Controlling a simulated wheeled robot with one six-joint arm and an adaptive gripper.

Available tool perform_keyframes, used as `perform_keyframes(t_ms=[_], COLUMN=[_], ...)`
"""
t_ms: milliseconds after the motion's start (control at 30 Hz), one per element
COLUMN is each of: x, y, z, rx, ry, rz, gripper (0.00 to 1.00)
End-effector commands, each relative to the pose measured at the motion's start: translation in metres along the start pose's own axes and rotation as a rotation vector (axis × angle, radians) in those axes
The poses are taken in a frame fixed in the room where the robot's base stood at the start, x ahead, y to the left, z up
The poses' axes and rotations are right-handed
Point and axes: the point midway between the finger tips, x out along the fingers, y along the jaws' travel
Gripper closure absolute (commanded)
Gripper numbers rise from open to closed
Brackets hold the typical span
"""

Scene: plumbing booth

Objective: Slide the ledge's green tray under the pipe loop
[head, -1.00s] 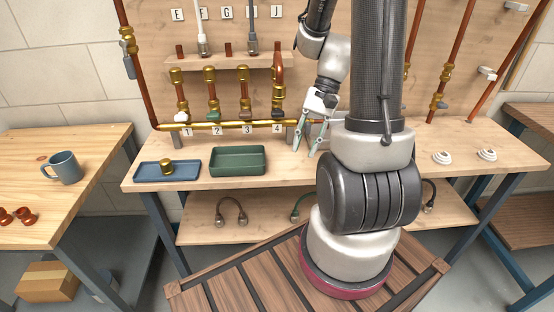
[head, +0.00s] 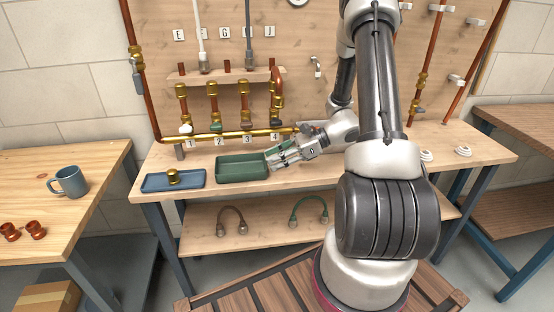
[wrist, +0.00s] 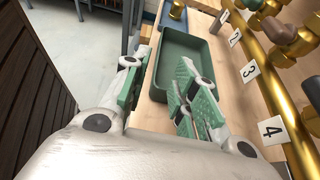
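The green tray (head: 243,180) lies on the wooden ledge (head: 210,197), in front of the pipe stubs numbered 2 and 3. It looks empty. My gripper (head: 272,158) is at the tray's right end, low and pointing left. In the wrist view my gripper (wrist: 160,85) has its fingers spread, with the near end of the tray (wrist: 185,48) between and just beyond them. Whether the fingers touch the tray is unclear. A copper pipe loop (head: 279,76) bends at the top above number 4; I cannot tell if it is the one named.
A blue tray (head: 150,183) holding a brass fitting (head: 173,177) sits left of the green tray. A brass pipe (head: 232,134) runs along behind. White rings (head: 463,151) lie at right.

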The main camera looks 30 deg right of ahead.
Motion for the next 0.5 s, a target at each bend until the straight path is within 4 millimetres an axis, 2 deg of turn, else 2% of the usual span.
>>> perform_keyframes(t_ms=[267, 500], x=[0.009, 0.049], y=[0.001, 0.001], z=[0.0, 0.0], rx=[-0.001, -0.002], ry=[0.001, 0.001], rz=[0.003, 0.006], gripper=[0.72, 0.72])
